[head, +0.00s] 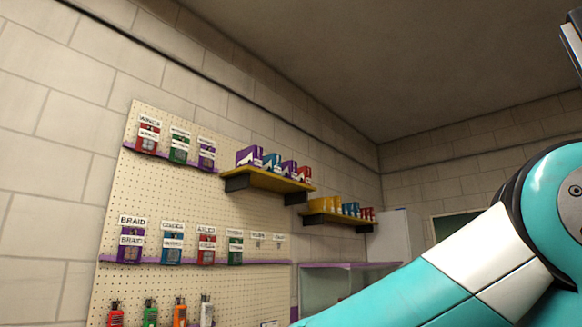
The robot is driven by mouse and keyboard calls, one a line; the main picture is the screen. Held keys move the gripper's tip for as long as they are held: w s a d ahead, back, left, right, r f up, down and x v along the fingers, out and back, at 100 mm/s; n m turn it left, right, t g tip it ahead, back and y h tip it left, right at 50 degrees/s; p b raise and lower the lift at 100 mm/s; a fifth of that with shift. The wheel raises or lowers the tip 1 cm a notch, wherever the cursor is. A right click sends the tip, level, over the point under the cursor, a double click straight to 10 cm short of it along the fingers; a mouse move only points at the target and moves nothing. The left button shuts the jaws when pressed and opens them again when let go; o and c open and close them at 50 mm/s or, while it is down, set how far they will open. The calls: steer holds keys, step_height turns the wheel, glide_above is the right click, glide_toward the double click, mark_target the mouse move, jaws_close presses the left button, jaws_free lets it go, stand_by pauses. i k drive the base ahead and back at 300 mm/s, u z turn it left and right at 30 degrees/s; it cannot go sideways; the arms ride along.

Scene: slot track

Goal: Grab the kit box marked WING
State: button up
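Several boxes with white mountain-like shapes stand on the upper yellow shelf: a purple box (247,156), a blue box (270,162), another purple box (288,168) and a red box (303,174). I cannot read any word on them. A red hanging pack (148,137) on the upper left peg row has a small label above it that seems to read WINGS. I cannot make out a box clearly marked WING. My teal and white arm crosses the lower right. My gripper is not in view.
The pegboard (190,200) holds more packs, including a purple BRAID pack (131,242), and several colored bottles below. A lower yellow shelf (337,219) carries yellow, blue and red items. A glass case (335,283) and white cabinet (398,236) stand beyond.

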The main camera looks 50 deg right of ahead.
mark_target(272, 162)
steer(key=k, duration=0.25)
steer(key=z, duration=2.4)
steer(key=i, duration=0.95)
steer(key=u, duration=1.4)
